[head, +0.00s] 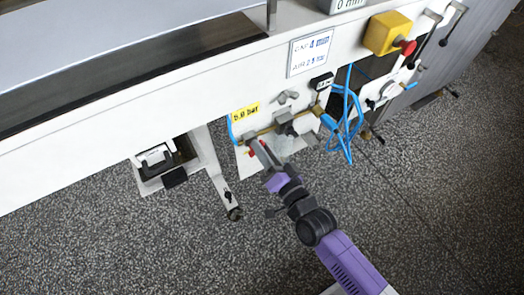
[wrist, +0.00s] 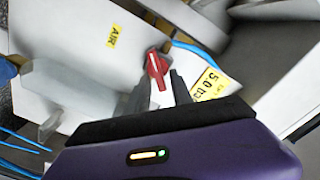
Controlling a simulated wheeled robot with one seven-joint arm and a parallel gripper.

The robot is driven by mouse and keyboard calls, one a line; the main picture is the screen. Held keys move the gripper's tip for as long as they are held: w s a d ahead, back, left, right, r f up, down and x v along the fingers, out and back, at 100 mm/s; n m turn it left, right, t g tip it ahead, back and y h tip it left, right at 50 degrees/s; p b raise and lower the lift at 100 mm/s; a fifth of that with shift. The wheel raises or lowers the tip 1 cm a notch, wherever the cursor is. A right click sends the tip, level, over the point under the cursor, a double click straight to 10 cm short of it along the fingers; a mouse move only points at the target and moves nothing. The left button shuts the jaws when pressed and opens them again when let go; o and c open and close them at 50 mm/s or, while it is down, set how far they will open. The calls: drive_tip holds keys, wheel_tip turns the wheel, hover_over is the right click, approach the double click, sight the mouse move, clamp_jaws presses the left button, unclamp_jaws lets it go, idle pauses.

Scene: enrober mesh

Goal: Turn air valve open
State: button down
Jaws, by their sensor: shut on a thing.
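The air valve's red handle (wrist: 154,68) shows in the wrist view, in front of a white panel. It stands nearly upright in that picture, with its lower end between my fingertips. My gripper (wrist: 158,88) is shut on this handle, one dark finger on each side. In the head view my gripper (head: 257,147) reaches up to the left end of the brass pipe under the machine's edge. Only a small bit of the red handle (head: 252,154) shows there; my fingers cover most of it. The valve body is mostly hidden.
A yellow pressure label (head: 246,112) sits above the valve. Blue hoses (head: 346,125) hang to the right, below a yellow box with a red button (head: 390,35). A yellow AIR label (wrist: 115,36) is left of the handle. The speckled floor (head: 420,200) is open at right.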

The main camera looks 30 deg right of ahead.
drive_tip(key=shift+d+f+m+b, duration=0.15)
drive_tip(key=shift+m+b, duration=0.5)
drive_tip(key=shift+m, duration=0.75)
drive_tip(key=shift+a+f+m+b, duration=0.1)
drive_tip(key=shift+f+m+b, duration=0.2)
drive_tip(key=shift+m+b, duration=0.75)
drive_tip(key=shift+d+f+m+b, duration=0.1)
drive_tip(key=shift+f+m+b, duration=0.15)
drive_tip(key=shift+m, duration=1.5)
drive_tip(key=c, duration=1.5)
unclamp_jaws()
drive_tip(key=shift+r, duration=0.1)
drive_tip(key=shift+s, duration=3.95)
drive_tip(key=shift+o, duration=0.3)
